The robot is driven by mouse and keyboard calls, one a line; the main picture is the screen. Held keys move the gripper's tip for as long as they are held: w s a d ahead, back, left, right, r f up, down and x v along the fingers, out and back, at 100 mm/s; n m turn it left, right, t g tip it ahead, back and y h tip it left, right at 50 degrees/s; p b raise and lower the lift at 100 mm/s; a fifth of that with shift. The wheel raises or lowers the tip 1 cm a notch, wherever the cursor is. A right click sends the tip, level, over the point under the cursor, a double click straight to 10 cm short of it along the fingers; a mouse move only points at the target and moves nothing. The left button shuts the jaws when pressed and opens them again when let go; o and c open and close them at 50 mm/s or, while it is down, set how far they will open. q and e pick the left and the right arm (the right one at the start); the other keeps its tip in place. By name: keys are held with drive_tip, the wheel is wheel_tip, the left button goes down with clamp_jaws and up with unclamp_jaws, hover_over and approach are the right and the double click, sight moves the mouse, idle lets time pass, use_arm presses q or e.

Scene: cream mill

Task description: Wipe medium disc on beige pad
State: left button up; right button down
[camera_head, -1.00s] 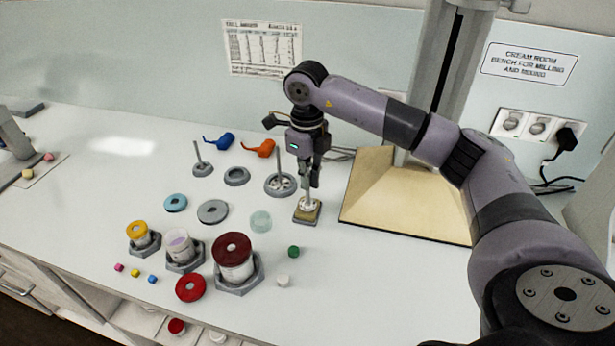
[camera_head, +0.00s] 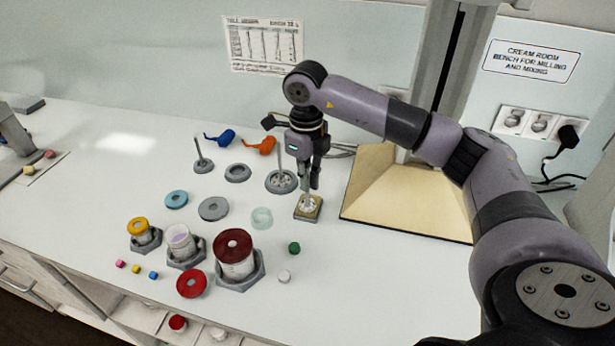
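My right gripper (camera_head: 309,186) points down over the beige pad (camera_head: 316,216). Its fingers are closed around the thin upright stem of the medium disc (camera_head: 307,204). The disc sits low over the pad and seems to touch it; the exact contact is too small to tell. The stem looks upright. My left gripper is out of view.
Behind the pad are an empty grey ring (camera_head: 237,173), a small stemmed disc (camera_head: 203,166) and a larger disc (camera_head: 282,182). Jars, including a dark-red-lidded one (camera_head: 234,252), and loose lids stand in front. The bench's right front is clear.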

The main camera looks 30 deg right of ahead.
drive_tip(key=shift+w+d, duration=0.1)
drive_tip(key=shift+d, duration=0.05)
drive_tip(key=shift+w+d, duration=0.65)
drive_tip(key=shift+d, duration=0.1)
drive_tip(key=shift+s+a, duration=0.1)
drive_tip(key=shift+a, duration=0.05)
drive_tip(key=shift+s+a, duration=0.7)
drive_tip(key=shift+a, duration=0.05)
drive_tip(key=shift+w+d, duration=0.2)
drive_tip(key=shift+w+d, duration=0.5)
drive_tip(key=shift+d, duration=0.1)
drive_tip(key=shift+w+d, duration=0.1)
drive_tip(key=shift+a, duration=0.2)
drive_tip(key=shift+s+a, duration=0.2)
drive_tip(key=shift+s, duration=0.2)
